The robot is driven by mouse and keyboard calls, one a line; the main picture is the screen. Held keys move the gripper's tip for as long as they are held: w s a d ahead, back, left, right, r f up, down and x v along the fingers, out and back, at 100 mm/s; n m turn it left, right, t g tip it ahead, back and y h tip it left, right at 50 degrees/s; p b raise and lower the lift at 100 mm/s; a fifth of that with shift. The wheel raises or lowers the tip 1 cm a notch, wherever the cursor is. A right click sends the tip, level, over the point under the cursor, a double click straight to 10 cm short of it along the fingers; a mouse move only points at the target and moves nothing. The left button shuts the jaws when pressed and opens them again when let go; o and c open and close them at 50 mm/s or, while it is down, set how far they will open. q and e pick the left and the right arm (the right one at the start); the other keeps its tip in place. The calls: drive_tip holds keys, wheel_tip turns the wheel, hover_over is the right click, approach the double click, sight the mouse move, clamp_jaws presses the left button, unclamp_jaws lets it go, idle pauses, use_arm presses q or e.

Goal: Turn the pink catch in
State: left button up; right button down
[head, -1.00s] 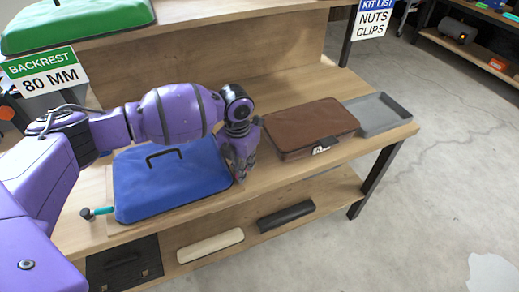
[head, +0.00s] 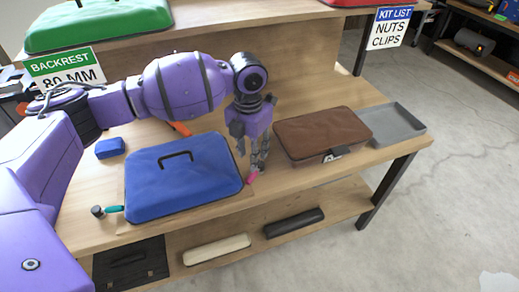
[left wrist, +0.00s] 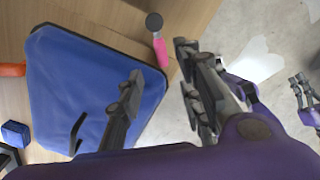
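The pink catch (head: 252,178) sticks out at the right front corner of the blue padded lid (head: 140,185), which has a black handle on top. In the left wrist view the pink catch (left wrist: 160,50) ends in a dark round knob. My left gripper (head: 257,163) points down just above and beside the catch. Its fingers (left wrist: 158,65) are apart, with the catch showing beyond the gap and nothing held. A teal catch (head: 114,209) sticks out at the lid's left front corner. My right gripper (left wrist: 301,90) shows at the right edge of the left wrist view, small, its fingers apart.
A brown case (head: 325,131) and a grey tray (head: 398,125) stand to the right on the bench. A small blue block (head: 110,148) and an orange item (head: 180,128) lie behind the lid. Cream (head: 216,250) and black (head: 294,222) bars lie on the lower shelf.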

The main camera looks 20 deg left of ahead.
use_arm(q)
drive_tip(key=shift+r, duration=1.55)
